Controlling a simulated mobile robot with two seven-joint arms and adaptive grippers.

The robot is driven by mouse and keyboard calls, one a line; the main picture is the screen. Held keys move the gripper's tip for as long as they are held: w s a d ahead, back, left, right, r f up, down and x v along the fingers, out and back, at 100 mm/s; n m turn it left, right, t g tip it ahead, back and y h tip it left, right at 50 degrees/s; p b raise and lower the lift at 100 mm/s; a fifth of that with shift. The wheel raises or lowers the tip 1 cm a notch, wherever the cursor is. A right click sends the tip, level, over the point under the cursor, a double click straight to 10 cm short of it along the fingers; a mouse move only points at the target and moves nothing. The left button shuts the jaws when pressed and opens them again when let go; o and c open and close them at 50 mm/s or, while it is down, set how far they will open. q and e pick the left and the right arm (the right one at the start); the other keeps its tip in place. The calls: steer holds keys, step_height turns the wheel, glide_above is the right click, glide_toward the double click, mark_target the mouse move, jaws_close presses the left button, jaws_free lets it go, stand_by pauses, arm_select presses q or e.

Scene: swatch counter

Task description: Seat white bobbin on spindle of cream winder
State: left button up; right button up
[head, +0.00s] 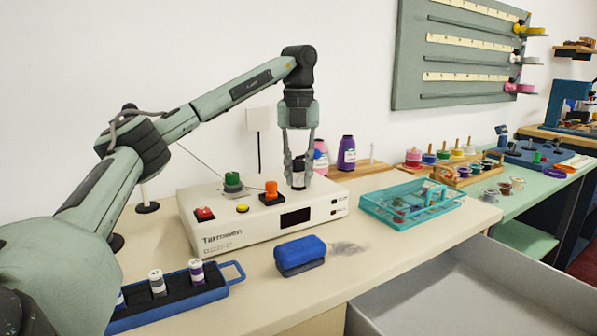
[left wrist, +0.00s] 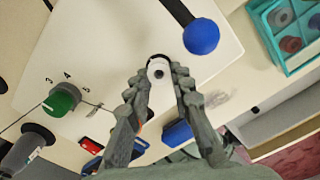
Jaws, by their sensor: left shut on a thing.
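The cream winder (head: 262,222) stands on the counter, with a green knob (head: 232,181), an orange knob (head: 271,190) and a dark display on its front. My left gripper (head: 299,178) points down over the right part of its top and is shut on the white bobbin. In the left wrist view the bobbin (left wrist: 157,68) shows between the fingertips as a pale ring with a grey centre and a dark edge behind it. The spindle is hidden, so I cannot tell whether the bobbin is around it or above it. My right gripper is out of view.
A blue ball on a dark arm (left wrist: 201,37) is close to the fingers in the left wrist view. A teal tray (head: 375,211) stands right of the winder. A blue block (head: 300,252) and a blue rack (head: 200,297) with spools are in front. An open drawer is below.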

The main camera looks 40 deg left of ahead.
arm_select(q)
steer(key=o, duration=0.8)
step_height(320, 180, up, 12)
stand_by(0.6)
stand_by(0.5)
